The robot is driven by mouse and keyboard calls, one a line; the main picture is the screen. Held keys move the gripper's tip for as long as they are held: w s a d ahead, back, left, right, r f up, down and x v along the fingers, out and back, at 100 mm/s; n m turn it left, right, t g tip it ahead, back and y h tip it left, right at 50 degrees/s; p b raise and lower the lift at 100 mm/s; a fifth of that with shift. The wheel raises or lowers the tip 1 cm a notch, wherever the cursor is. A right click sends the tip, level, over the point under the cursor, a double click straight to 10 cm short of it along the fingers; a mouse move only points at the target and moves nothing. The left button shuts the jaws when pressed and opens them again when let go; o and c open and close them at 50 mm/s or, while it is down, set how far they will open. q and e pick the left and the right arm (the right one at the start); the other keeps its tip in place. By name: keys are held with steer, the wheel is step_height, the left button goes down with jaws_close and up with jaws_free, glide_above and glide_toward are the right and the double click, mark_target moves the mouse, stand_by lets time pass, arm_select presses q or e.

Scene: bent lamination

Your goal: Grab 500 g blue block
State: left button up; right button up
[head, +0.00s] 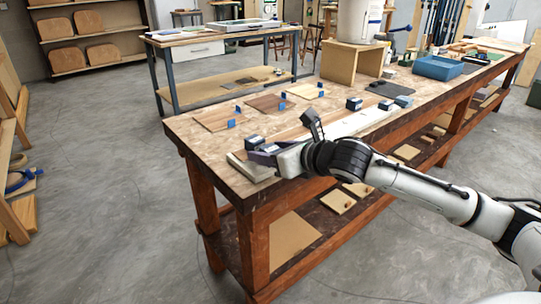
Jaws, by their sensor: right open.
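Several small dark blue-grey blocks with pale tops stand on the wooden workbench (185,130). One block (253,141) is at the near left, just beyond my right gripper (259,157). Another block (354,103) stands farther along the bench, with a block (386,104) and a bluish block (403,101) to its right. Their weight marks are too small to read, so I cannot tell which is 500 g. My right gripper is open over the bench's near left corner. Its fingers are small and partly overlap the things behind. My left gripper is out of view.
A pale strip (365,119) lies along the bench behind my right arm. Thin wooden panels (213,117) with small blue pieces lie at the back left. A wooden box stand (345,62), a dark pad (390,90) and a blue bin (438,67) are farther right.

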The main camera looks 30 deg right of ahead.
jaws_close()
steer(key=shift+r, duration=0.2)
